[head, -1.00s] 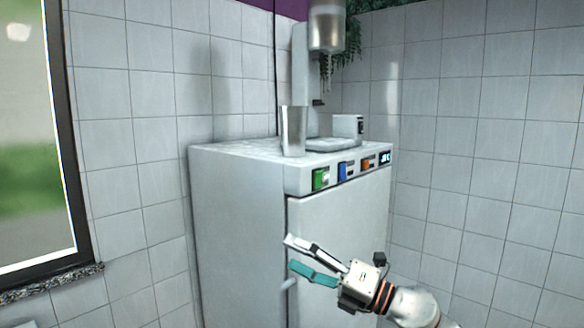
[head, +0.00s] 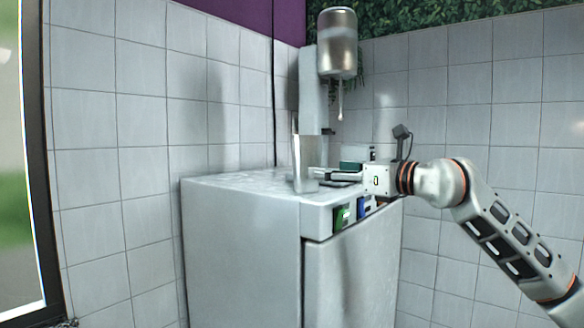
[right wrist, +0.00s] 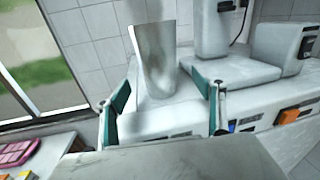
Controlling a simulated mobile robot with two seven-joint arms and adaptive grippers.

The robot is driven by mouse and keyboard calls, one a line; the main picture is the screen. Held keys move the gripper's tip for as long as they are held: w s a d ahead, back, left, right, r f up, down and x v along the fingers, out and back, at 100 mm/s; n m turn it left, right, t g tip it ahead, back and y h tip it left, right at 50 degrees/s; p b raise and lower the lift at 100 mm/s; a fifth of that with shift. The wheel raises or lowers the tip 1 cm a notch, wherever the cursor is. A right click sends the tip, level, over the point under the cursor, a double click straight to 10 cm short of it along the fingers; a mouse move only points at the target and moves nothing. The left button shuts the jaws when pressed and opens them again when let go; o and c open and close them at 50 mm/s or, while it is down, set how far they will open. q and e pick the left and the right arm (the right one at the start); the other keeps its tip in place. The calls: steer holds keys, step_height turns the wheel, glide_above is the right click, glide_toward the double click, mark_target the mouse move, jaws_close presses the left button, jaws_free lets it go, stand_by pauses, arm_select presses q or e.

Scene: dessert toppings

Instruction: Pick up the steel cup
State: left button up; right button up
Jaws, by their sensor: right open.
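The steel cup (head: 303,168) stands upright near the front edge on top of the white cabinet (head: 240,225). It also shows in the right wrist view (right wrist: 156,62), upright beyond and between my fingers. My right gripper (head: 326,174) is level with the cup's lower part, just to its right in the head view. In the right wrist view my right gripper (right wrist: 162,85) is open, with a teal-padded finger on each side of the cup. I cannot tell whether either finger touches it. My left gripper is in neither view.
A dispenser with a metal canister (head: 337,45) stands behind the cup. Its base (right wrist: 238,72) lies to the cup's right in the right wrist view. Green and blue buttons (head: 342,218) line the cabinet front. Pink trays (right wrist: 15,152) lie at lower left.

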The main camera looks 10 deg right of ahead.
mark_target(318, 167)
steer(key=shift+x, duration=0.85)
steer(key=shift+p+x, duration=0.35)
steer(key=shift+x, duration=0.6)
steer(key=p+x, duration=0.1)
steer(key=x, duration=0.3)
steer(key=shift+w+a, duration=0.15)
steer(key=shift+a, duration=0.05)
steer(key=shift+w+a+f, duration=0.15)
steer(key=shift+w, duration=0.1)
steer(key=c, duration=1.4)
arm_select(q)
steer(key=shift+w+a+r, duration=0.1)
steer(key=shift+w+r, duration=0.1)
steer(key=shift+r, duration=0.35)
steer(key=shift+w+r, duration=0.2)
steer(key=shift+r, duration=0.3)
arm_select(e)
steer(key=shift+c, duration=0.9)
steer(key=shift+r, duration=0.65)
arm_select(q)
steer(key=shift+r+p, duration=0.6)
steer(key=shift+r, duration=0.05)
arm_select(e)
step_height(318, 167, up, 19)
